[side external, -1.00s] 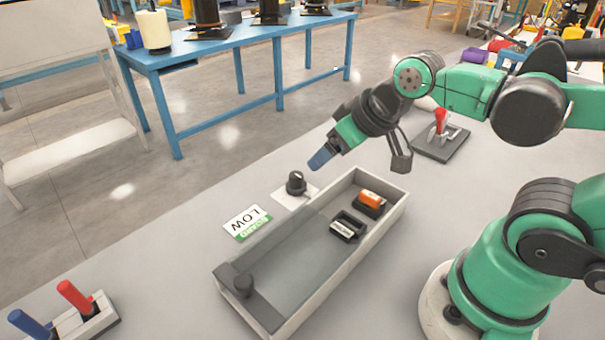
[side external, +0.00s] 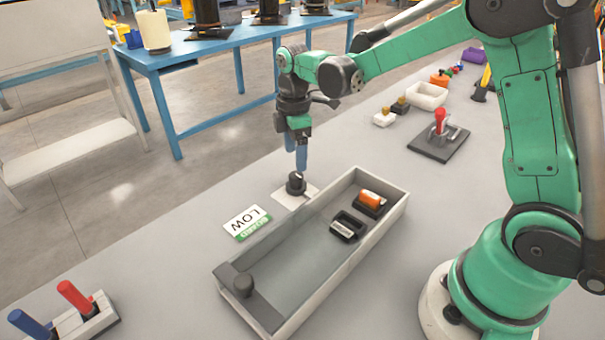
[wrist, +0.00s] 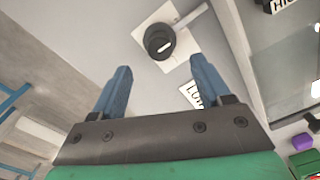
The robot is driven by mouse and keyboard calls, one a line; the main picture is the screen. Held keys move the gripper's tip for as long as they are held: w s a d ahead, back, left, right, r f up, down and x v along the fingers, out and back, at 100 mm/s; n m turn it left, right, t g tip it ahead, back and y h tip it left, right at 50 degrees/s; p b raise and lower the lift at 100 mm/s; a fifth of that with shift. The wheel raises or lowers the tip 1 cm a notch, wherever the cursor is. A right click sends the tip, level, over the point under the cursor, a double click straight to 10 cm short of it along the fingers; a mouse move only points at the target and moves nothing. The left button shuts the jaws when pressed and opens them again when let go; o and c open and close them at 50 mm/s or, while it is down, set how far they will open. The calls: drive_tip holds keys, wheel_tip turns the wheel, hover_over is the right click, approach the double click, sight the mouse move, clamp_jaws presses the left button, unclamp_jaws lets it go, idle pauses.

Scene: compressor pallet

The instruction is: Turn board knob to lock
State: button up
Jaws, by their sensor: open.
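The black knob (side external: 295,183) stands on a white square plate (side external: 284,199) on the grey bench, just behind the tray. My gripper (side external: 296,168) points down close above the knob in the side view. In the wrist view the knob (wrist: 160,41) shows ahead of the gap between my two blue fingers (wrist: 160,82), with a white mark on its top. The fingers are spread wide and empty. I cannot tell from these views whether a finger touches the knob. A light bar on the plate extends from beside the knob.
A grey tray (side external: 300,323) holds an orange cylinder (side external: 370,197) in a black holder, an empty-looking black holder (side external: 347,228) and a dark round knob (side external: 243,285). A card reading LOW (side external: 246,222) lies beside it. A red-handled clamp (side external: 440,122) stands farther right.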

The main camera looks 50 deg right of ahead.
sight(296, 175)
drive_tip(key=shift+f, duration=2.55)
clamp_jaws()
